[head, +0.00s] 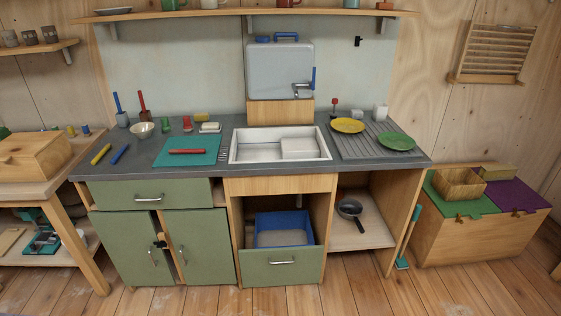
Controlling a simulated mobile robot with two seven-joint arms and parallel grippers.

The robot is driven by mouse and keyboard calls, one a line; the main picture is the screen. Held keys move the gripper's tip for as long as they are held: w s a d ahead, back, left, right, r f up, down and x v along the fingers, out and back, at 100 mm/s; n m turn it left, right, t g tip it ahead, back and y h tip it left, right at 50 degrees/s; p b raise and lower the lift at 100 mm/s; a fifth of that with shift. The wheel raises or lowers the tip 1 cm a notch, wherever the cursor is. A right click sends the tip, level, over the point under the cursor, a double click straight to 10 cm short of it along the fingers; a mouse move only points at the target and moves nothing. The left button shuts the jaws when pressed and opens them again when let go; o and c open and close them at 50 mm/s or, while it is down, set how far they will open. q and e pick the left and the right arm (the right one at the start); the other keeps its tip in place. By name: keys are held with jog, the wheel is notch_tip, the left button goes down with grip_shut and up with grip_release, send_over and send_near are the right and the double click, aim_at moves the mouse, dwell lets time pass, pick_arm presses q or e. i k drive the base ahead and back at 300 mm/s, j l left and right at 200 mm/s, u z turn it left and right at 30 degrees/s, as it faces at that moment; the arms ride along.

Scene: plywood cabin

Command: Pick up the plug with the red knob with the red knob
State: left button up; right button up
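A small upright thing with a red top (335,102) stands at the back of the counter, right of the sink. It may be the plug with the red knob, but it is too small to tell. A small red item (187,124) stands on the counter left of the sink; its shape is also unclear. The sink (238,146) is white and holds a pale box-like thing (300,148). Neither of my grippers shows in the head view.
The grey counter (95,172) carries a teal board (180,160) with a red-handled tool, a bowl (143,130), a yellow plate (347,125) and a green plate (396,141). A drawer with a blue bin (283,220) is open below the sink. Floor (350,295) in front is clear.

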aim_at(333, 115)
jog(key=l+u, duration=0.1)
jog(key=u, duration=0.5)
jog(key=i+l+u, duration=0.1)
jog(key=l+u, duration=0.2)
jog(key=l, duration=0.15)
jog(key=l+u, duration=0.3)
jog(key=l, duration=0.15)
